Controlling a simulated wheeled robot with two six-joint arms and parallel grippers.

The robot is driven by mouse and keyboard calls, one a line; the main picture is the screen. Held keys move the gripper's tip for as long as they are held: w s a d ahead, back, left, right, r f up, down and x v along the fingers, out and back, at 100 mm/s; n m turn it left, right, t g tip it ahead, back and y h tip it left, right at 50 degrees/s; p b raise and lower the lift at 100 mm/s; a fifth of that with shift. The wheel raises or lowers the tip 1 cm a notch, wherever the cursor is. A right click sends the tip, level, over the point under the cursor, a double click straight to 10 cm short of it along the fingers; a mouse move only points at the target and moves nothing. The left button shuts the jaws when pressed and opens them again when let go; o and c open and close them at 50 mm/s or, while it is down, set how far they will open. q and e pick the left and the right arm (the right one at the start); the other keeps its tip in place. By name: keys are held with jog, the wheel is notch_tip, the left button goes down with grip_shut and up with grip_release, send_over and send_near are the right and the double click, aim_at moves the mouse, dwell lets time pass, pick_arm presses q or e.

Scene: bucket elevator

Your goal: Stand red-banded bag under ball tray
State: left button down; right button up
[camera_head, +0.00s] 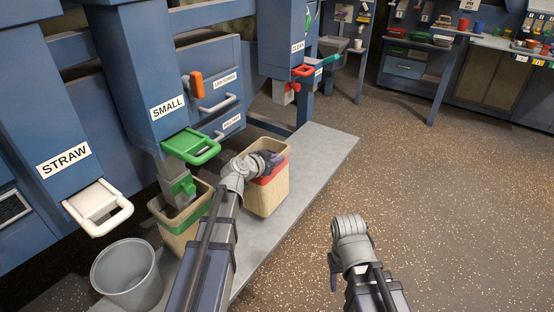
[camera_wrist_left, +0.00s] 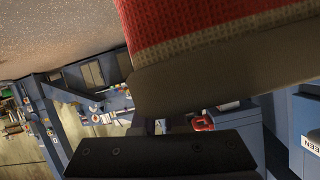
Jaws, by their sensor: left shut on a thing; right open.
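The red-banded bag (camera_head: 268,195) is an open, tan woven bag with a red band below its rim. It is over the grey platform, roughly upright; I cannot tell whether its base touches. My left gripper (camera_head: 266,163) is shut on its rim, and the bag's woven side and red band (camera_wrist_left: 195,22) fill the top of the left wrist view. The ball tray (camera_head: 231,123) appears to be the lower labelled drawer with a grey handle, on the blue machine behind and left of the bag. My right gripper (camera_head: 334,274) is open and empty over the floor, its fingers mostly hidden.
A green-banded bag (camera_head: 170,238) stands under the SMALL chute (camera_head: 165,105). A grey bucket (camera_head: 127,278) is at the lower left, near the STRAW chute (camera_head: 65,160). The platform (camera_head: 318,160) is clear to the right of the bag. The CLEAN chute (camera_head: 290,40) is behind.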

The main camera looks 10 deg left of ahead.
aim_at(277, 172)
pick_arm(q)
notch_tip(277, 172, down, 4)
jog(key=b, duration=0.4)
jog(key=shift+r, duration=0.25)
jog(key=c, duration=1)
grip_release()
jog(key=shift+p+v, duration=2.45)
jog(key=shift+v, duration=3.55)
